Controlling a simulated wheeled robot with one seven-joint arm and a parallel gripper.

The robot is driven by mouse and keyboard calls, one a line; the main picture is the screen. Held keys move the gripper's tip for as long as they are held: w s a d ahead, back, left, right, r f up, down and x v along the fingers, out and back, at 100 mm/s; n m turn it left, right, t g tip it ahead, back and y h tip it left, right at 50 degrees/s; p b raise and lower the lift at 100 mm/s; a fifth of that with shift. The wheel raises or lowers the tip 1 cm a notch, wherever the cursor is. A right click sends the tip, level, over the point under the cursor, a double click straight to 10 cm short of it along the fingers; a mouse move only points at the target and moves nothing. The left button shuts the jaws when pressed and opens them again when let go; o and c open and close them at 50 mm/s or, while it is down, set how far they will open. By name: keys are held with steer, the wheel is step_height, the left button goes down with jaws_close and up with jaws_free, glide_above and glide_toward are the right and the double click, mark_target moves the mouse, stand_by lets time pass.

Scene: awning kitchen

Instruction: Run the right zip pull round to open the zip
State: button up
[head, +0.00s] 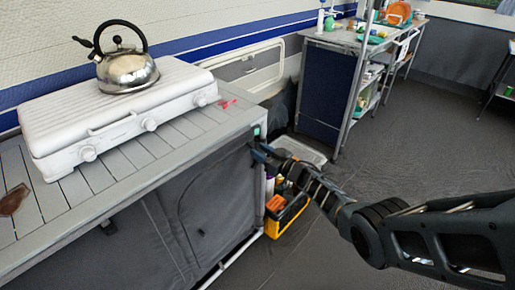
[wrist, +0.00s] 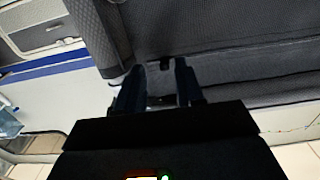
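The grey fabric front (head: 215,205) of the kitchen unit hangs below the slatted top. A curved seam that looks like the zip line (head: 172,225) runs down it. A small dark mark (head: 201,233) on the fabric may be a zip pull; it is too small to be sure. My gripper (head: 256,152) is at the unit's right front corner, just under the top edge, close to the fabric. In the wrist view its two dark fingers (wrist: 160,75) stand apart with a gap between them. I see no zip pull clearly held there.
A white stove (head: 120,115) with a steel kettle (head: 127,68) stands on the slatted top (head: 95,180). An orange and black box (head: 285,212) sits beside the unit's right end. A second counter (head: 335,40) stands at the back. The floor (head: 400,150) at right is clear.

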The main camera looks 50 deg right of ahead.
steer(key=s+p, duration=0.1)
steer(key=s, duration=0.4)
steer(key=shift+s+p, duration=0.35)
steer(key=shift+s, duration=0.05)
steer(key=shift+a, duration=0.1)
